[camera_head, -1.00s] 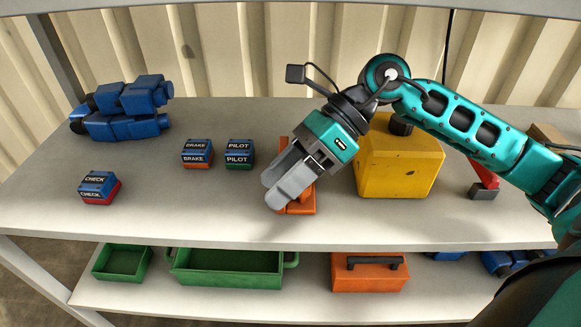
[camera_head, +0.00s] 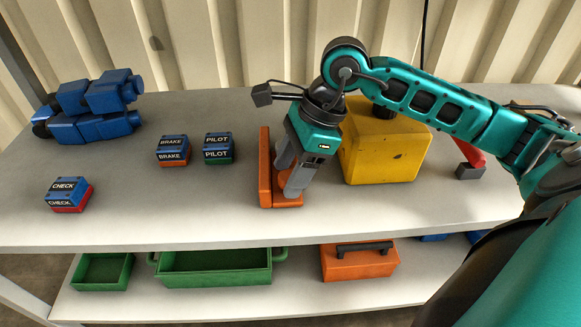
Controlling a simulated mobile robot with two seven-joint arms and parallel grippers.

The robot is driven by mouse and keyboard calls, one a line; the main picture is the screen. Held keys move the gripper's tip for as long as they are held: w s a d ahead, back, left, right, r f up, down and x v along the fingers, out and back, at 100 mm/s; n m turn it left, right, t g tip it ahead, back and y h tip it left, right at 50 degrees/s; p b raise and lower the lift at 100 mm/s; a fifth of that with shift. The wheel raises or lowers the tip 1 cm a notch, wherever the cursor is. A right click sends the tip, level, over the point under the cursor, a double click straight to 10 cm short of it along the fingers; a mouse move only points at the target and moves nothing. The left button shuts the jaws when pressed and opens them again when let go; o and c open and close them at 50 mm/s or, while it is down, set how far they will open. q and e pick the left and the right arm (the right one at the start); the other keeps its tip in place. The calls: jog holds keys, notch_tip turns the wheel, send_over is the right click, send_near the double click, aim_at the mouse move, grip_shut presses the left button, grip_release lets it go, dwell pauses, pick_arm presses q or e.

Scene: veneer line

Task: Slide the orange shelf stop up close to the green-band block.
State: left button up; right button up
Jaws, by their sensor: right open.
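The orange shelf stop (camera_head: 265,165) stands on the upper shelf, an upright plate with a flat foot on its right side. The green-band block (camera_head: 218,154), blue on top and marked PILOT, sits to its left, with a gap of bare shelf between them. My right gripper (camera_head: 287,184) points down just right of the upright plate, its grey fingers over the foot. It is open, and nothing shows held in it. The fingers hide part of the stop; whether they touch it I cannot tell. My left gripper is out of view.
The orange-band BRAKE block (camera_head: 172,157) sits left of the green-band block, and the red-band CHECK block (camera_head: 68,200) lies nearer the front left. A yellow block-shaped item (camera_head: 385,150) stands close right of my gripper. Blue parts (camera_head: 95,105) lie at the back left.

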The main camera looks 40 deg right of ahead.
jog(key=shift+c, duration=0.4)
grip_shut()
